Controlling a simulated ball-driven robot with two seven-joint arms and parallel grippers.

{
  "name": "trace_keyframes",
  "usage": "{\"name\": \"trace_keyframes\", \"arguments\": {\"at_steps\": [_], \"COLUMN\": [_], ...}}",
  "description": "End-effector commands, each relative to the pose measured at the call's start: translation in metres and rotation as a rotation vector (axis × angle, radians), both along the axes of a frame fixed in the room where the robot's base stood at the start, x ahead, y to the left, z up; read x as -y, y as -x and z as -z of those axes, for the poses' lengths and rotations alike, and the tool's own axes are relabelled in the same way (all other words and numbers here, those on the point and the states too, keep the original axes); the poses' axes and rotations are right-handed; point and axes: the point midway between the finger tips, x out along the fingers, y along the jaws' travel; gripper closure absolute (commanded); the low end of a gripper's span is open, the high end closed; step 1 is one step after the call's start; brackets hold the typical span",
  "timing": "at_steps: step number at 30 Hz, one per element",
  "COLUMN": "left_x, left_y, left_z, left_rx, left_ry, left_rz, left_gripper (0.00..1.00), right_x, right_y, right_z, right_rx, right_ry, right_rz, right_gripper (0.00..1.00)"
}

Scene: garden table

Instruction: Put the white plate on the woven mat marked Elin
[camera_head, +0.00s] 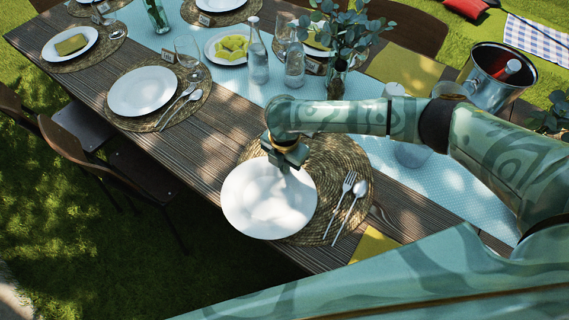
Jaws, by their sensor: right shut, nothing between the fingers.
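The white plate (268,205) lies on the near left part of the round woven mat (338,166), shifted left of its middle and reaching past its edge toward the table's near edge. My right gripper (286,163) is over the plate's far rim, pointing down, shut with nothing between its fingers. I cannot tell whether it touches the plate. A fork (343,195) and a spoon (353,207) lie on the right of this mat. No name card shows clearly at this mat; the gripper and arm cover its far edge. My left gripper is not in view.
Another white plate (142,91) sits on a woven mat to the left, with cutlery and a card (168,56). Bottles (258,62), a vase of leaves (335,80) and a metal bucket (482,90) stand behind my arm.

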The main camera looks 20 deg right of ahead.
Motion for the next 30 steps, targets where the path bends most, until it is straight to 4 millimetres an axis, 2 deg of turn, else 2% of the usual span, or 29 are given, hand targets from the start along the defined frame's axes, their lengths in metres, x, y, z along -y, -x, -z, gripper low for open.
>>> {"name": "trace_keyframes", "arguments": {"at_steps": [10, 21, 30], "left_x": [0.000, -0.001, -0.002], "left_y": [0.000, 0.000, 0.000], "left_z": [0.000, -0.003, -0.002], "left_rx": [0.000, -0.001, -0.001], "left_ry": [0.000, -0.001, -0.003], "left_rz": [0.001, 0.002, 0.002], "left_gripper": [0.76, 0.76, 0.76], "right_x": [0.000, 0.045, 0.047], "right_y": [0.002, -0.032, -0.034], "right_z": [0.003, 0.003, 0.003], "right_rx": [-0.005, -0.004, -0.004], "right_ry": [-0.003, 0.002, 0.002], "right_rz": [0.000, 0.002, 0.000], "right_gripper": [1.00, 1.00, 1.00]}}
